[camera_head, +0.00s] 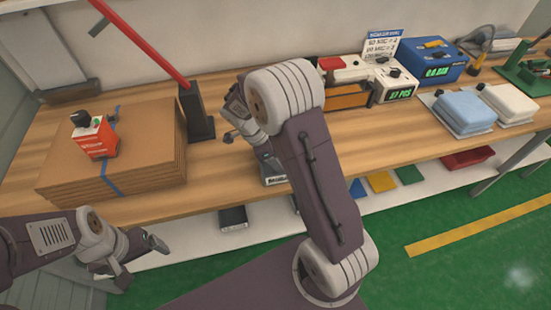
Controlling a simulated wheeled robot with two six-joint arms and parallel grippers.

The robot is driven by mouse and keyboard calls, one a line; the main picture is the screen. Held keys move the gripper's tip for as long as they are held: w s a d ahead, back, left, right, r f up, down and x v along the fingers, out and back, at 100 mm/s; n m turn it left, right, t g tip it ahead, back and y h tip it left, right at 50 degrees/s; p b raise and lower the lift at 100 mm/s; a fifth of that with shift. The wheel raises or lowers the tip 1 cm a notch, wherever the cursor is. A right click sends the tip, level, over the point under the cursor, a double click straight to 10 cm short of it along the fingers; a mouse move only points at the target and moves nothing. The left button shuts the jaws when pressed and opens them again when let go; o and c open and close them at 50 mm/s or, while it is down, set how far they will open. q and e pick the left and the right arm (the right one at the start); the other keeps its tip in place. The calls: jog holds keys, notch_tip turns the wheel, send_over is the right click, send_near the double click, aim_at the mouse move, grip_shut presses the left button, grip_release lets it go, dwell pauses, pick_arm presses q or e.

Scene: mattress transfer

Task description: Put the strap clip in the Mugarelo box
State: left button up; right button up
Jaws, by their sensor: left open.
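A box with a partly readable label starting "Mug" (275,181) is at the table's front edge, mostly hidden behind my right arm. I cannot make out the strap clip for certain. A blue strap (108,178) runs around a stack of brown cardboard (65,185) at the left of the table. My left gripper (140,263) is open and empty in front of the table's front edge, below the stack. My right gripper (238,128) is over the table, right of the stack, partly hidden by its own arm; its jaws are unclear.
A red-and-white device (95,138) stands on the cardboard. A black stand with a red bar (196,112) is behind. White machines (350,75), a blue case (434,60) and folded cloths (465,110) fill the right side. A lower shelf (195,235) sits under the table.

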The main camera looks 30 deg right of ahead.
jog(key=shift+r+p, duration=0.3)
jog(key=p+v, duration=0.1)
jog(key=v, duration=1.1)
jog(key=s+a+f+n+t+y, duration=0.1)
jog(key=s+f+n+y, duration=0.1)
jog(key=s+f+n, duration=0.2)
jog(key=s+a+f+n+t+y, duration=0.1)
jog(key=s+f+n, duration=0.3)
jog(key=s+n, duration=0.5)
jog(key=shift+s+a+n+y, duration=0.45)
jog(key=shift+n+y, duration=0.35)
jog(key=shift+n, duration=2.9)
notch_tip(320, 180, up, 3)
jog(key=p, duration=0.3)
jog(key=shift+r, duration=0.1)
